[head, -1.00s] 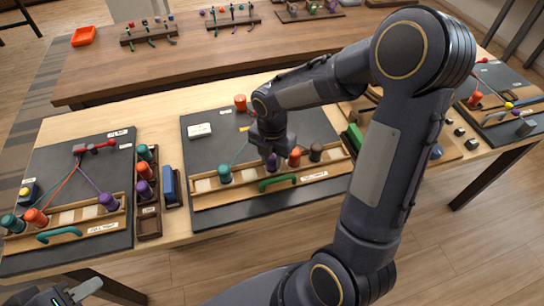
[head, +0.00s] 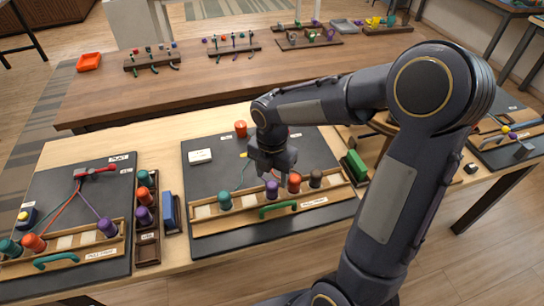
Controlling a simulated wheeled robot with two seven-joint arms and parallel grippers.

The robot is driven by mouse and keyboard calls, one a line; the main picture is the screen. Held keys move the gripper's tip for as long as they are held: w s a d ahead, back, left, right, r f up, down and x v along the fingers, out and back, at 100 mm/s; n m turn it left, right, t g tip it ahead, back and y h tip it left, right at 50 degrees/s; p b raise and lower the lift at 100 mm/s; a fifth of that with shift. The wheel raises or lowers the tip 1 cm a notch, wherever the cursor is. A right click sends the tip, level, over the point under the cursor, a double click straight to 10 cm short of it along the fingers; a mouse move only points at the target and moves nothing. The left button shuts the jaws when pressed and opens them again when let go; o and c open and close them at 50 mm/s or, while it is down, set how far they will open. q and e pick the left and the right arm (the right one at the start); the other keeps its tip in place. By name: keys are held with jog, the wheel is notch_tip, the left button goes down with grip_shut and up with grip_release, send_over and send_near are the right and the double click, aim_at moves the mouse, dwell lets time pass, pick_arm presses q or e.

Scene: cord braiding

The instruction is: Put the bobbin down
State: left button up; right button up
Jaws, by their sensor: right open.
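The purple bobbin (head: 271,190) stands upright in the wooden rack (head: 236,220) on the middle dark board, between a teal bobbin (head: 225,201) on the left and an orange bobbin (head: 294,183) on the right. A brown bobbin (head: 316,179) stands farther right in the same rack. My right gripper (head: 271,175) is open just above the purple bobbin, its fingers pointing down. Whether the fingertips still overlap the bobbin's top is hard to tell. A teal cord (head: 241,174) runs up the board, partly hidden by the gripper. My left gripper does not show clearly.
A narrow brown bobbin holder (head: 147,249) and a blue block (head: 170,212) stand between the boards. A green block (head: 356,166) is at right.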

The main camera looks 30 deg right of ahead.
aim_at(272, 184)
notch_tip(272, 184, up, 7)
jog(key=s+a+r+m+t+y, duration=0.1)
jog(key=s+a+m+t+y, duration=0.1)
jog(key=s+m, duration=0.6)
jog(key=s+a+r+m+t+y, duration=0.1)
jog(key=s+m, duration=0.8)
jog(key=m, duration=0.9)
jog(key=a+t, duration=0.1)
jog(key=t, duration=0.1)
jog(key=shift+t+y, duration=0.3)
jog(key=shift+y, duration=0.1)
